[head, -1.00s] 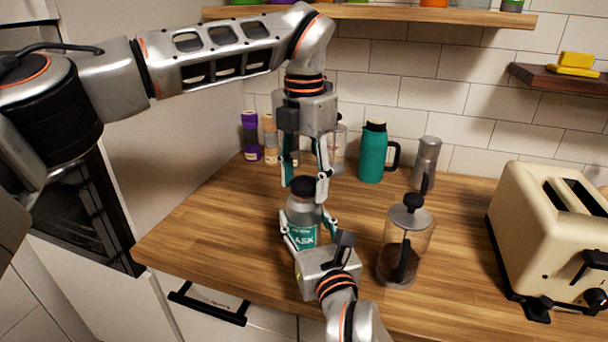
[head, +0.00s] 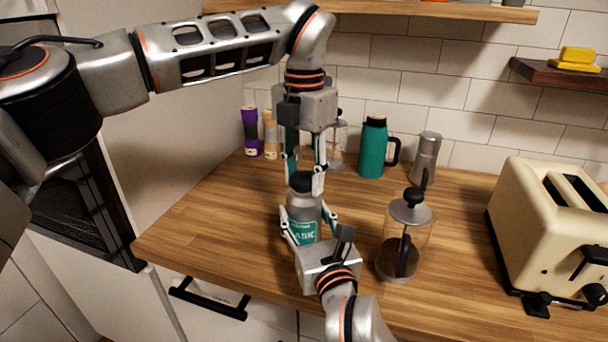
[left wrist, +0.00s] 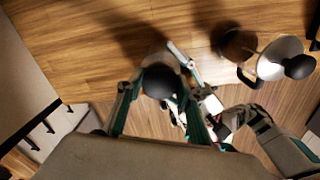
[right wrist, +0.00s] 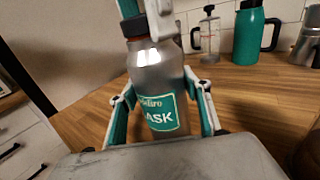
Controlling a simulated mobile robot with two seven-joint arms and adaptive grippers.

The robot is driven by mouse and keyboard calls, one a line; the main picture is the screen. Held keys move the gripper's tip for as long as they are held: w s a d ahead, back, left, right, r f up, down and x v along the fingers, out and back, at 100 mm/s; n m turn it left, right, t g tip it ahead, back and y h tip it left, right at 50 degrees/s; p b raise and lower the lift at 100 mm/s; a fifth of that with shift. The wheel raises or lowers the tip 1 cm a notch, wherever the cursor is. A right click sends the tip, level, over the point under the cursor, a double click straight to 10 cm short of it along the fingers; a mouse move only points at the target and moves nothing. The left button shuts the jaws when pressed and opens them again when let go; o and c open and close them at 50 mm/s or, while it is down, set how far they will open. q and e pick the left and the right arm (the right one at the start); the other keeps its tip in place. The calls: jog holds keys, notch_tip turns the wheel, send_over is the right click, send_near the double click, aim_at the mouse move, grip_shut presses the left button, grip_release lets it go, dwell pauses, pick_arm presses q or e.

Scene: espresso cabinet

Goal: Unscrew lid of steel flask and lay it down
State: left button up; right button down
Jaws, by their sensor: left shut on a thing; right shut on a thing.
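The steel flask (head: 301,211) stands upright near the front left of the wooden counter, with a teal label. Its black lid (head: 301,181) sits on top; in the right wrist view the lid (right wrist: 133,26) shows above an orange ring on the neck. My left gripper (head: 305,184) points down from above, its fingers shut on the lid; the left wrist view shows the lid (left wrist: 158,81) between them. My right gripper (head: 308,232) reaches in from the front and is shut on the flask's body, one finger on each side, seen also in the right wrist view (right wrist: 160,110).
A French press (head: 404,240) stands just right of the flask, close to my right gripper. The cream toaster (head: 535,235) is at the right. A teal jug (head: 372,150) and a moka pot (head: 426,158) stand behind. The counter left of the flask is clear.

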aim_at(304, 177)
pick_arm(q)
jog(key=shift+r, duration=0.15)
jog(key=shift+r, duration=0.95)
pick_arm(e)
jog(key=shift+f, duration=0.1)
pick_arm(q)
jog(key=shift+r, duration=2)
pick_arm(e)
jog(key=c, duration=1)
grip_release()
jog(key=shift+o, duration=0.2)
